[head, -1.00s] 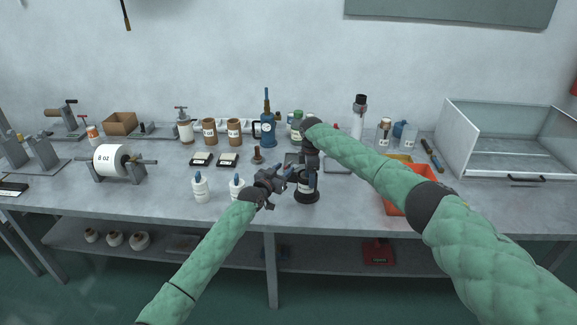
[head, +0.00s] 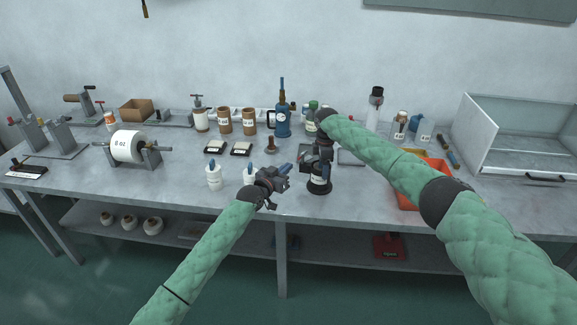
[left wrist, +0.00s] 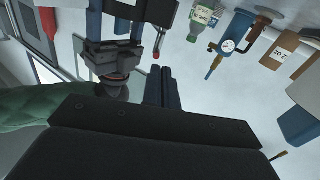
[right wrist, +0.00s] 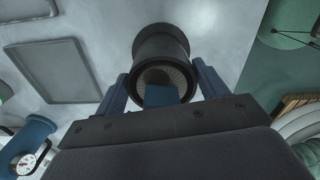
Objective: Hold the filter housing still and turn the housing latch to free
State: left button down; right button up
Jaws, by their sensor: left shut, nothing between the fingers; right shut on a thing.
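The filter housing (head: 319,184) is a dark upright cylinder with a pale label, standing on a round black base near the front of the bench. My right gripper (head: 321,165) comes down over it and is shut on its upper part. In the right wrist view the dark housing (right wrist: 160,45) sits between the fingers, with a ribbed round opening towards me. My left gripper (head: 286,168) is shut and empty, left of the housing and apart from it. In the left wrist view a thin red-tipped lever (left wrist: 157,46) shows beyond the left fingertips (left wrist: 165,74); I cannot tell surely whether it is the latch.
White bottles (head: 214,177) stand close to the left gripper. A blue gauge device (head: 282,122) and brown jars (head: 224,121) stand behind. An orange tray (head: 405,198) lies to the right, partly under my right arm. A label roll stand (head: 130,147) is at left.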

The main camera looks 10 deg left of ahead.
pick_arm(q)
jog(key=s+a+r+n+g+h, duration=0.2)
jog(key=s+a+n, duration=0.2)
jog(key=a+n, duration=0.75)
jog(key=w+d+f+n, duration=0.1)
jog(key=w+d+n, duration=0.1)
jog(key=w+d, duration=0.6)
jog(key=shift+w+d+f, duration=0.2)
jog(key=shift+d+f, duration=0.05)
jog(key=shift+d, duration=2)
jog(key=shift+n, duration=0.25)
jog(key=shift+s+d, duration=0.2)
jog(key=shift+d, duration=0.45)
jog(key=shift+s+d, duration=0.2)
jog(key=shift+d, duration=0.45)
pick_arm(e)
jog(key=shift+a, duration=0.1)
jog(key=shift+a, duration=0.1)
